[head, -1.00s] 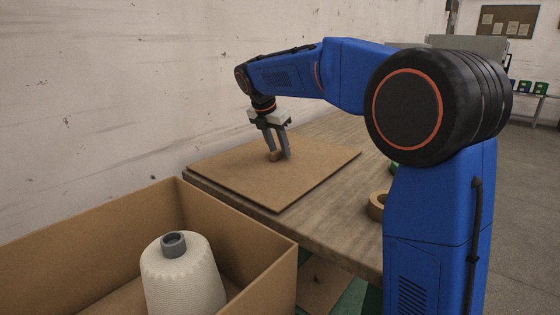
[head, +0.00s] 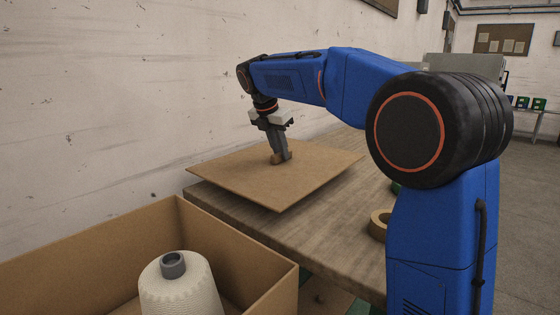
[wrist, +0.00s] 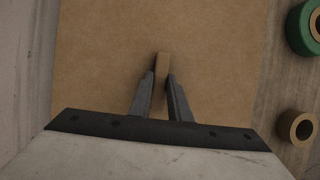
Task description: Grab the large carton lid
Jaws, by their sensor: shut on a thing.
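The large carton lid (head: 235,180) is a flat brown cardboard sheet with a small block-like handle (wrist: 162,62) near its middle. In the head view it hangs level, a little above the wooden table, with a gap under its front edge. My gripper (head: 280,157) points down over the lid and is shut on the handle. In the wrist view my gripper's two fingers (wrist: 161,88) press on either side of the handle, and the lid fills most of the picture. The lid's underside is hidden.
An open cardboard carton (head: 235,250) stands at front left, with a white yarn cone (head: 180,290) inside. A tan tape roll (head: 379,225) lies on the table (head: 330,235); the wrist view also shows a green roll (wrist: 304,28). A wall (head: 110,100) rises close behind the lid.

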